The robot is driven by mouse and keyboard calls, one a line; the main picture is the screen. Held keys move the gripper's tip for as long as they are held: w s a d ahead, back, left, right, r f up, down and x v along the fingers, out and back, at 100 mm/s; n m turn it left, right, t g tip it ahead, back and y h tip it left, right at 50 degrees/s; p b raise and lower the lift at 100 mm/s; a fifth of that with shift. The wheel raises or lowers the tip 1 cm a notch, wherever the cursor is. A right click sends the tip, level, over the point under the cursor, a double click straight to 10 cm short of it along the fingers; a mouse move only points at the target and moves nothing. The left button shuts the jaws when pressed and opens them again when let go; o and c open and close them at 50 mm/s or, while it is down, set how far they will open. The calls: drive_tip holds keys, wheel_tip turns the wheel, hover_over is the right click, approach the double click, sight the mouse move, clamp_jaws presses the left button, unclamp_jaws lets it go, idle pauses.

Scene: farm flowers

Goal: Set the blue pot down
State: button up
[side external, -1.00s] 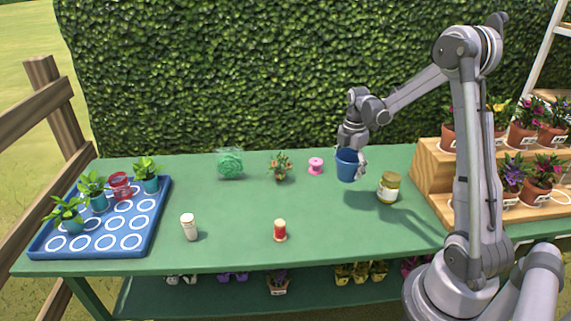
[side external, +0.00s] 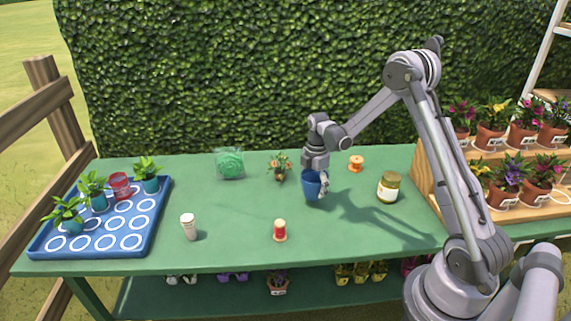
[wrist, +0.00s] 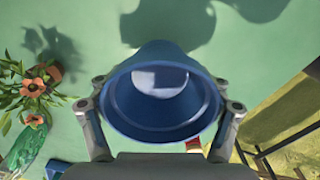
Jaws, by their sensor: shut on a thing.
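The blue pot (side external: 312,186) is upright in my gripper (side external: 317,181), over the middle of the green table (side external: 250,225). In the wrist view the pot (wrist: 122,100) shows its open rim and empty inside. The fingers of my gripper (wrist: 160,112) close on it from both sides. A shadow falls on the table apart from the pot, so it seems to hang a little above the surface; the exact gap is hard to tell.
A small potted flower (side external: 280,168), green twine (side external: 230,163), an orange spool (side external: 356,163), a jar (side external: 389,187), a red-and-cream spool (side external: 280,231) and a white bottle (side external: 189,227) stand around. A blue tray (side external: 95,254) with plants is left. Table between them is clear.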

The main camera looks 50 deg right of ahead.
sight(313, 194)
drive_tip(key=shift+f, duration=1.65)
drive_tip(key=shift+f, duration=0.15)
drive_tip(key=o, duration=1.2)
